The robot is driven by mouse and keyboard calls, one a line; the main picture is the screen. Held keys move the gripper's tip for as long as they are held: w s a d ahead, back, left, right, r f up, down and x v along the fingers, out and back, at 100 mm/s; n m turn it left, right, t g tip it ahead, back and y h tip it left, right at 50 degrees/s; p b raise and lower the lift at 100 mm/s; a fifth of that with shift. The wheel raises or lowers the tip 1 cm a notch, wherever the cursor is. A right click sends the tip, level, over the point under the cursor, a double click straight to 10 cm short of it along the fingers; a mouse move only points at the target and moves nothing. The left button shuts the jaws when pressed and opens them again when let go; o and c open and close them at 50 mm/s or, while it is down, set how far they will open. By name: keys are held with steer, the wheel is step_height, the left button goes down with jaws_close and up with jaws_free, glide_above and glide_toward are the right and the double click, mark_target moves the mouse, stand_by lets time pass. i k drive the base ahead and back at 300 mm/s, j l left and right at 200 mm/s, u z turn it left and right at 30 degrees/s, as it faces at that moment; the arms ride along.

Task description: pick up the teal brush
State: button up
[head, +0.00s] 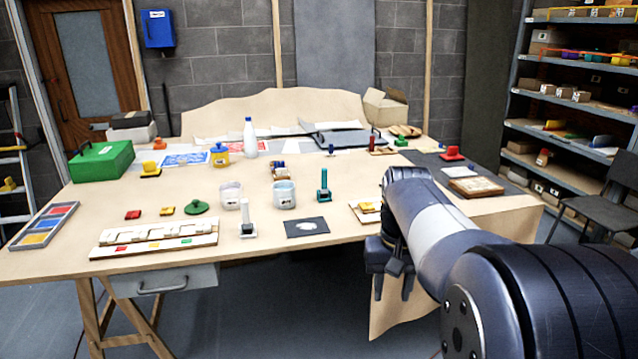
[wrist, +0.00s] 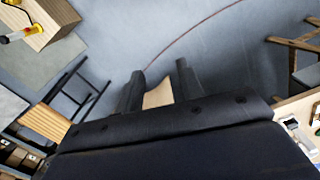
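The teal brush (head: 323,186) appears to be the upright teal piece on a small dark base, near the middle of the table in the head view. I cannot make out its bristles. My gripper (head: 393,290) hangs off the table's front edge, to the right of and nearer than the teal piece, and is well apart from it. In the wrist view my gripper (wrist: 160,72) shows two fingers spread with an empty gap. The teal piece is not seen in the wrist view.
A white upright piece (head: 246,218), a clear jar (head: 284,197) and a dark card (head: 306,227) stand or lie near the teal piece. A wooden block with red and yellow parts (head: 366,212) lies between it and my arm. A white mosaic board (head: 155,238) lies front left.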

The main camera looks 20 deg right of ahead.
mark_target(324, 191)
steer(key=i+l+u, duration=0.15)
steer(key=i+l, duration=0.2)
steer(key=i, duration=0.4)
steer(key=i+l+u, duration=0.2)
steer(key=i+l, duration=0.25)
steer(key=i, duration=0.25)
steer(key=i+l+u, duration=0.15)
steer(key=i+l, duration=0.45)
steer(key=i+j, duration=0.05)
steer(key=i, duration=0.05)
